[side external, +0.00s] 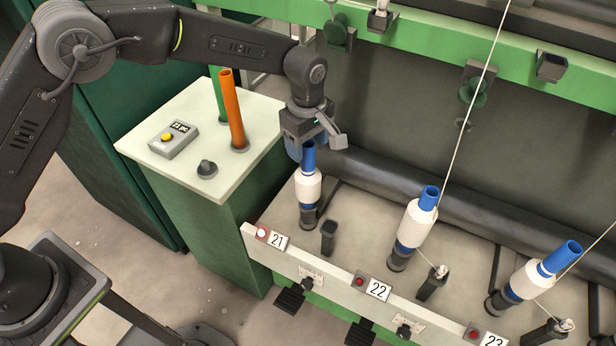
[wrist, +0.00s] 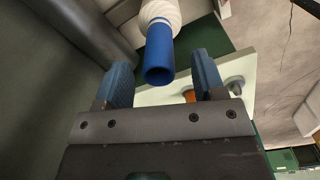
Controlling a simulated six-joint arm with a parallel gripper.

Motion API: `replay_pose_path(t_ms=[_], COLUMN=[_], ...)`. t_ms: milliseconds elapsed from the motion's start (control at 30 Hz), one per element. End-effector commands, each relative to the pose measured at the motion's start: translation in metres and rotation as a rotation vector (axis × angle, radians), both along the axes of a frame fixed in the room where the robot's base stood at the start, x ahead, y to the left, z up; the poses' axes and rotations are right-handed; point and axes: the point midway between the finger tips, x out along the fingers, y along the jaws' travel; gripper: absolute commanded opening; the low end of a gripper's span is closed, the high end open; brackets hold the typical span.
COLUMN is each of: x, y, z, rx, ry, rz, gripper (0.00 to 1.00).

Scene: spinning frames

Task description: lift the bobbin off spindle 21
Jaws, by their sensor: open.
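The bobbin on spindle 21 (side external: 308,187) is a blue tube wound with white yarn, standing nearly upright behind the "21" label (side external: 277,240). My gripper (side external: 306,146) is at the top of its blue tube in the side view. In the wrist view, the bobbin's blue tube end (wrist: 159,62) lies ahead of and between the two blue fingers of my gripper (wrist: 155,80). The fingers are open with a gap on each side of the tube. In the side view the near finger partly hides the tube top.
A white-topped cabinet (side external: 179,106) at left carries an orange tube (side external: 233,112), a green tube (side external: 217,92) and a button box (side external: 174,139). A dark roller lies behind the spindles.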

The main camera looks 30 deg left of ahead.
Motion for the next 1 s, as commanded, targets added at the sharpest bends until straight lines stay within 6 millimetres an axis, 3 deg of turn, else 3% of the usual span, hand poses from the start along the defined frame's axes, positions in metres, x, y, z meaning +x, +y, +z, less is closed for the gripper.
replay_pose_path(t_ms=[200, 500, 1000], x=[0.001, 0.001, 0.001], y=[0.001, 0.001, 0.001], z=[-0.031, -0.036, -0.035], rx=[0.001, -0.001, -0.001], ry=[0.002, 0.000, 0.000], rz=[0.000, 0.000, 0.000], gripper=[0.63, 0.63, 0.16])
